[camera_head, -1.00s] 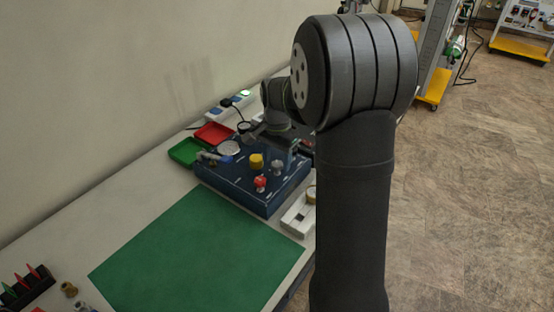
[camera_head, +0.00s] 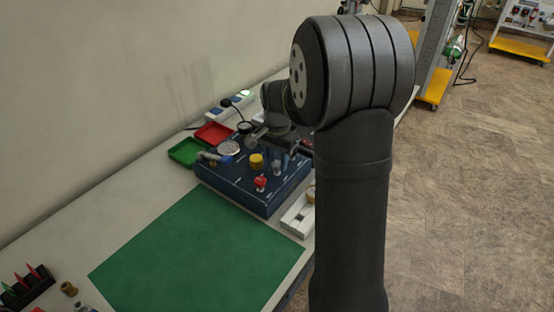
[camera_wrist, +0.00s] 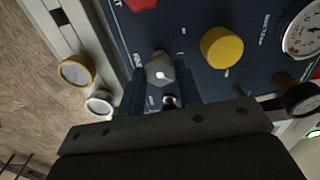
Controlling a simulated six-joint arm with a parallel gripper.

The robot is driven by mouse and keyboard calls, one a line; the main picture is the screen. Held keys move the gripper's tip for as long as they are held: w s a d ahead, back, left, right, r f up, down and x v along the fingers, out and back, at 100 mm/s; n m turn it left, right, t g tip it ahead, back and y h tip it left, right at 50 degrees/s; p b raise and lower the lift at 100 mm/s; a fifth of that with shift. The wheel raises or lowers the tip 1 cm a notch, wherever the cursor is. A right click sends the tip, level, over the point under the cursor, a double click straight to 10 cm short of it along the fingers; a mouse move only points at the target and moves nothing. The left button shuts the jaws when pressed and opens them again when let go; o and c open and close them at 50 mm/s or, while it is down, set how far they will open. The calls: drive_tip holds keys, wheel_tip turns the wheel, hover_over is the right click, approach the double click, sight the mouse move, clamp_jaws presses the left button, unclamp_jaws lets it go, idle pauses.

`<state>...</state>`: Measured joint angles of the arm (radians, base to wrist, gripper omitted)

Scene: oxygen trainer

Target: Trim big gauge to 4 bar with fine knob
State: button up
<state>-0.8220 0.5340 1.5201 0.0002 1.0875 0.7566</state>
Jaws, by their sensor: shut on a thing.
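The blue panel box (camera_head: 235,185) stands on the bench, with a grey fine knob (camera_head: 277,168) on top. The same grey knob (camera_wrist: 158,70) shows in the wrist view between my fingers. My gripper (camera_wrist: 160,90) is shut on it from above; in the head view my gripper (camera_head: 279,157) is small and partly hidden by my arm. The big white-faced gauge (camera_head: 229,147) is at the back left of the box. The big gauge (camera_wrist: 303,30) is cut off at the right edge of the wrist view, and I cannot read its value.
A yellow knob (camera_wrist: 222,47) and a red knob (camera_head: 260,183) stand close to the grey knob. A small dark-rimmed gauge (camera_wrist: 303,98) is at the right. Red (camera_head: 214,133) and green (camera_head: 187,151) trays lie behind the box. The green mat (camera_head: 200,255) is clear.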

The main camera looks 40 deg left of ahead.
sight(277, 163)
drive_tip(key=shift+n, duration=2.8)
drive_tip(key=o, duration=1)
drive_tip(key=shift+c, duration=0.2)
wheel_tip(277, 163, up, 18)
drive_tip(key=shift+f, duration=0.25)
